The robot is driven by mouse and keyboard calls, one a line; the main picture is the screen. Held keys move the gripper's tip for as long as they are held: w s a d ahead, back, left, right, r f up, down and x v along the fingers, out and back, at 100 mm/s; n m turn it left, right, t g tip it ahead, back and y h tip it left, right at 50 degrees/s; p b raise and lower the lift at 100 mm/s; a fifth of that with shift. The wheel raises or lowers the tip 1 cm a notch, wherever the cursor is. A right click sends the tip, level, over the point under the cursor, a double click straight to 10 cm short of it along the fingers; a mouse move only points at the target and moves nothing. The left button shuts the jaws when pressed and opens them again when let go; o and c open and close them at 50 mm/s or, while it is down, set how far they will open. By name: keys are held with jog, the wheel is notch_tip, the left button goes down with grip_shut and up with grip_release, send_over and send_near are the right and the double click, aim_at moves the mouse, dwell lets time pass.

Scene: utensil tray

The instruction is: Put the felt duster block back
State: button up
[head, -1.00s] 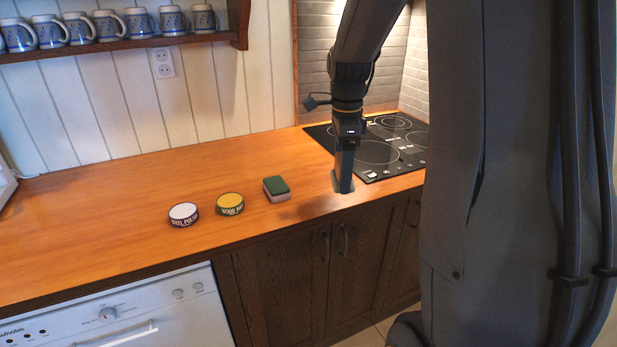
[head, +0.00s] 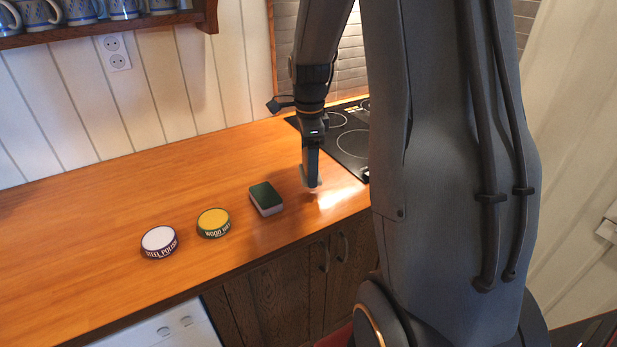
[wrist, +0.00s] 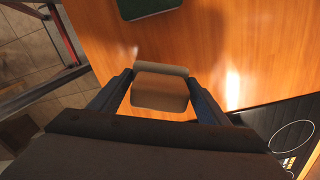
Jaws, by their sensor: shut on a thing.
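My gripper (head: 311,182) points down over the right part of the wooden counter, just left of the hob. In the wrist view its two fingers (wrist: 160,97) are closed on the sides of a brownish block with a paler grey layer along one edge, which I take for the felt duster block (wrist: 160,92). In the head view the block is mostly hidden by the gripper. I cannot tell whether it touches the counter. A green-topped block with a pale pinkish side (head: 266,197) lies left of my gripper; its green top shows in the wrist view (wrist: 148,7).
A yellow-topped tin (head: 213,222) and a white-topped tin (head: 158,241) stand left of the green-topped block. The black hob (head: 350,143) is to the right. The counter (head: 100,200) is clear behind the tins. A mug shelf (head: 150,22) hangs on the wall.

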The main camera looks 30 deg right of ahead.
jog(key=shift+f+p, duration=0.55)
jog(key=shift+f, duration=1.7)
jog(key=o, duration=0.9)
jog(key=shift+o, duration=0.2)
jog(key=shift+r, duration=0.15)
notch_tip(320, 180, up, 11)
jog(key=b, duration=0.3)
jog(key=shift+r, duration=0.25)
jog(key=s+a+f+n, duration=0.4)
jog(key=s+a+n, duration=0.3)
jog(key=n, duration=0.4)
jog(key=s+a+f+n+t, duration=0.1)
jog(key=s+a+f+n, duration=0.4)
jog(key=s+a+n, duration=0.3)
jog(key=n, duration=0.3)
jog(key=shift+f, duration=0.15)
jog(key=shift+s, duration=0.1)
